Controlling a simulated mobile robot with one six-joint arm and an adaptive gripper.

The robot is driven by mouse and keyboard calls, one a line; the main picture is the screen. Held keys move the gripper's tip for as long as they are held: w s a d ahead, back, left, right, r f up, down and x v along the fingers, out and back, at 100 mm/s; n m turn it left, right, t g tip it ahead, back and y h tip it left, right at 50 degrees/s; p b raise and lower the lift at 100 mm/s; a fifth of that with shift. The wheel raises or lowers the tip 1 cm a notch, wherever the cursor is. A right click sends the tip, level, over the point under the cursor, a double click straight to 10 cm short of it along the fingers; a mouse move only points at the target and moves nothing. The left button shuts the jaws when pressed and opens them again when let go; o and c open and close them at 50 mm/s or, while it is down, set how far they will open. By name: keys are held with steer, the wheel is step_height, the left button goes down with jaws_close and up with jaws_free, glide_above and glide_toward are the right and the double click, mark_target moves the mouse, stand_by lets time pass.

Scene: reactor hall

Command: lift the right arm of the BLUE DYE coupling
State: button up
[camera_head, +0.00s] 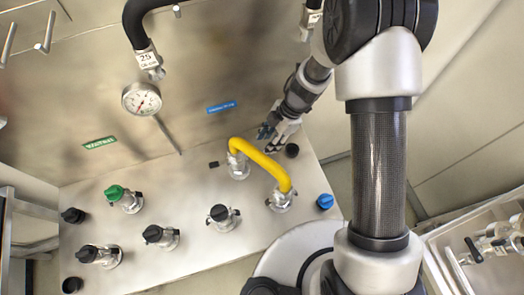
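A blue label (221,107) is on the steel back wall, its text too small to read. Below it, a yellow hose (262,163) arches between a rear coupling (238,166) and a front coupling (280,199). I cannot tell from the lettering which one is the BLUE DYE coupling. A black lever end (214,164) sticks out left of the rear coupling; its right side is partly hidden by the hose. My gripper (267,139) is above and right of the rear coupling, near the hose, and holds nothing visible. Its finger gap is too small to judge.
Other couplings stand on the panel: one with a green cap (115,192), and black-capped ones (155,235). A loose blue cap (325,201) and a black cap (292,150) sit at the right. A gauge (141,99) and a black hose (136,22) are on the upper left.

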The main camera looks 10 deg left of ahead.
steer(key=b+x, duration=0.1)
steer(key=x, duration=0.5)
steer(key=shift+b, duration=0.35)
steer(key=shift+c, duration=0.2)
jaws_close()
